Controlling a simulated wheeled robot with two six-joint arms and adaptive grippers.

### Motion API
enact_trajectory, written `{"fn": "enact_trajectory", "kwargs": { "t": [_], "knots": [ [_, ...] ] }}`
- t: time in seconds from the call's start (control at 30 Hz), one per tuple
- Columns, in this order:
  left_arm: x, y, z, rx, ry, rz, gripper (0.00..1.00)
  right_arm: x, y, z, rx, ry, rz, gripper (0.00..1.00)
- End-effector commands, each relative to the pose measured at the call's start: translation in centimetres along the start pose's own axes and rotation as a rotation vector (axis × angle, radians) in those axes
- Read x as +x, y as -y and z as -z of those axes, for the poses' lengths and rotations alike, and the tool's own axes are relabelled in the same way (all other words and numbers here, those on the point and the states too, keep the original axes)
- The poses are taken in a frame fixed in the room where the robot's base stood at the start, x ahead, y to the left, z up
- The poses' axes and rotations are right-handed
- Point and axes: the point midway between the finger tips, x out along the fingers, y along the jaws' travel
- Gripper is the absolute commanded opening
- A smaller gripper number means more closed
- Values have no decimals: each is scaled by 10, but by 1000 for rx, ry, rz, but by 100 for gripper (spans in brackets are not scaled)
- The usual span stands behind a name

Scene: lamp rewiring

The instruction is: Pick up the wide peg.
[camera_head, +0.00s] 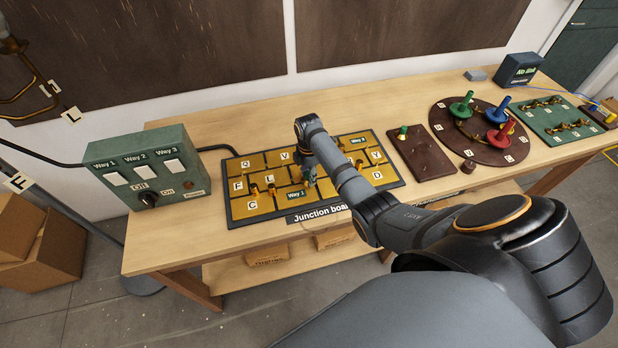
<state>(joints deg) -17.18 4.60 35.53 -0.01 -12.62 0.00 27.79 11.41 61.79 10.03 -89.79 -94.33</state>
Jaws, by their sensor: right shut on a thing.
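My right arm reaches from the lower right over the yellow junction board (238,212). My right gripper (309,177) points down at the middle of the board, beside the Way 1 label (294,194). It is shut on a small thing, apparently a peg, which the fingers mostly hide. I cannot make out its width or whether it is clear of the board. Short brass pegs stand on the board, one near the F and C labels (254,190) and one at the right (360,164). My left gripper is not in view.
A green switch box (150,168) stands left of the board. To the right are a brown plate with a green-topped peg (403,131), a round brown disc (449,140) with green, blue and red pegs, and a green hook board (530,125). The wooden table (190,237) has bare space around the board.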

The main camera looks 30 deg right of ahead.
Motion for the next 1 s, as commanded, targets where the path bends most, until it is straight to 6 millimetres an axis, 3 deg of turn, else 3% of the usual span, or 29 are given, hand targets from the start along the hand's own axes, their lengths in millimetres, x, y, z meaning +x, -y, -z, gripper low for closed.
{"fn": "enact_trajectory", "kwargs": {
  "t": [0.27, 0.47, 0.8, 0.83, 0.9, 1.0],
  "knots": [
    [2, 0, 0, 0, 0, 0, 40, 1, 4, 1, 0, -2, 11, 0],
    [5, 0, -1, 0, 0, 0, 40, -29, 5, 1, 0, 0, 7, 0],
    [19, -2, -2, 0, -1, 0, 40, -95, 64, 34, -2, -2, 5, 0],
    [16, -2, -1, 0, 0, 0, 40, -100, 71, 37, -2, -2, 6, 0],
    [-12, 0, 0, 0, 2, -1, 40, -118, 86, 46, -1, -4, 10, 0],
    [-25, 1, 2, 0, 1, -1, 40, -125, 102, 55, 0, -4, 9, 0]
  ]
}}
